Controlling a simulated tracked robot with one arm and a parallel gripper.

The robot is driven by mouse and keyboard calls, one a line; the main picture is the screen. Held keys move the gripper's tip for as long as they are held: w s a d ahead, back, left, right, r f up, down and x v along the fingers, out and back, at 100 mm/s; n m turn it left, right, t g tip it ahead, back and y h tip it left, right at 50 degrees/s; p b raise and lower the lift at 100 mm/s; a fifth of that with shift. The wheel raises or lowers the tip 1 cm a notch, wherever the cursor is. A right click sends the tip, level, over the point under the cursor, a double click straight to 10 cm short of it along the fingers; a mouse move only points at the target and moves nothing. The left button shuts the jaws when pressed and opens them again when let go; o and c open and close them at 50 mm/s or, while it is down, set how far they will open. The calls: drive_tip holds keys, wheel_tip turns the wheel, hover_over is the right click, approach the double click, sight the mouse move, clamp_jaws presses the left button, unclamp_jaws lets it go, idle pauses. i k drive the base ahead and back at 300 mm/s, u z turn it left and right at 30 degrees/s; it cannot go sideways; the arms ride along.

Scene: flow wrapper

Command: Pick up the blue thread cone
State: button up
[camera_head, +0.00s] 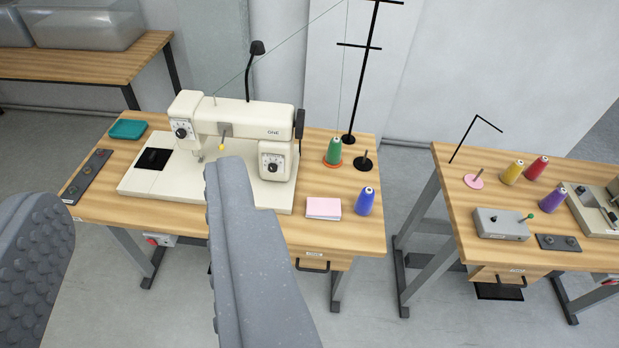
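The blue thread cone (366,201) stands upright near the right front corner of the left sewing table (349,247). A pink-topped block of paper or cloth (323,208) lies just to its left. My gripper (135,205) is in the foreground at the lower left, its two grey fingers wide apart, with nothing seen between them. The right finger covers part of the table front and the machine base. The cone is beyond and to the right of the fingers, apart from them.
A white sewing machine (235,135) fills the table's middle. A green cone (333,151) and a black thread stand (349,139) are behind the blue cone. A gap of floor separates the right table (455,195), which holds yellow (512,172), red (537,168) and purple (552,197) cones.

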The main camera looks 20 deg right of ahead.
sight(362, 206)
drive_tip(key=z, duration=0.05)
drive_tip(key=i, duration=1.45)
drive_tip(key=z, duration=0.75)
